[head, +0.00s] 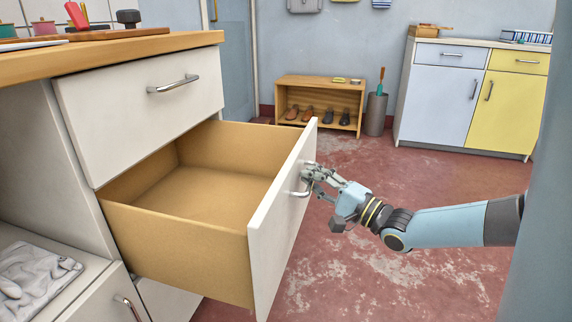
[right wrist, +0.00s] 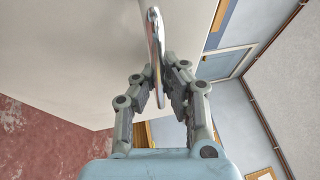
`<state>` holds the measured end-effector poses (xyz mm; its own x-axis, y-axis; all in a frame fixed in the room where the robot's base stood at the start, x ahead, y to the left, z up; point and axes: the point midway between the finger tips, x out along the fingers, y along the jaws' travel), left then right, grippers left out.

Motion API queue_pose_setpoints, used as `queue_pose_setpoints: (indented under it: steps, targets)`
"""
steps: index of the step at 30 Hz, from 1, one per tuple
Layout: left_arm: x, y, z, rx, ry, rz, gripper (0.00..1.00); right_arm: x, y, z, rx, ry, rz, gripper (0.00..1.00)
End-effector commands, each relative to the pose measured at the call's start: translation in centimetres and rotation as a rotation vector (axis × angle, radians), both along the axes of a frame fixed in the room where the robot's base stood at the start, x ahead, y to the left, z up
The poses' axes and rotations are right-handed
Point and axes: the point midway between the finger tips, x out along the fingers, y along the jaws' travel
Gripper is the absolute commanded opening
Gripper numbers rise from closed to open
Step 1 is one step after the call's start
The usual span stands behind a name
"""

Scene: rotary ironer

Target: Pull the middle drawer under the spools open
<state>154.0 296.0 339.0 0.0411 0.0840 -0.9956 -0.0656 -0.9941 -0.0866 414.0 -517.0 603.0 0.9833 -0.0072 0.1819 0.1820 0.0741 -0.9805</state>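The middle drawer (head: 184,245), with tan wooden sides and a white front, is pulled far out of the white cabinet under a closed top drawer (head: 140,100). Its inside looks empty. My right gripper (head: 308,180) is at the metal handle on the drawer's front. In the right wrist view, the handle (right wrist: 156,50) passes between the two fingers of my right gripper (right wrist: 161,85), which are closed on it from both sides. Part of the handle is hidden by the fingers in the head view. My left gripper is not in view.
A wooden counter (head: 120,50) with several small items tops the cabinet. A shoe rack (head: 320,88), a grey bin (head: 376,115) and a blue-and-yellow cabinet (head: 435,95) stand behind. The red floor (head: 400,280) is clear.

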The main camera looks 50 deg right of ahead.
Motion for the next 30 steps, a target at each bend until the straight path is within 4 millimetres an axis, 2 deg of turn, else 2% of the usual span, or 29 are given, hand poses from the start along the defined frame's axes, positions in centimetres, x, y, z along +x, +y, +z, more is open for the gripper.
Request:
queue_pose_setpoints:
  steps: [6, 18, 19, 25, 30]
  targets:
    - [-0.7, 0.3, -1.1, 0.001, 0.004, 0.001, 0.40, -1.7, -0.7, -0.2, 0.003, 0.007, -0.001, 0.00]
    - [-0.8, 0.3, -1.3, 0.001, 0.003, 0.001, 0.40, -2.0, -0.7, -0.3, 0.002, 0.008, -0.001, 0.00]
    - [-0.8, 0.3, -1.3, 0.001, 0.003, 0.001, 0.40, -2.0, -0.7, -0.3, 0.002, 0.008, -0.001, 0.08]
    - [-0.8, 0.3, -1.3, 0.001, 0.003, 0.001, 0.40, -1.9, -0.7, -0.2, 0.001, 0.006, 0.000, 0.34]
    - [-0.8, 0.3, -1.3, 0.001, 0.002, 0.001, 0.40, -1.9, -0.7, -0.1, 0.001, 0.003, 0.000, 0.34]
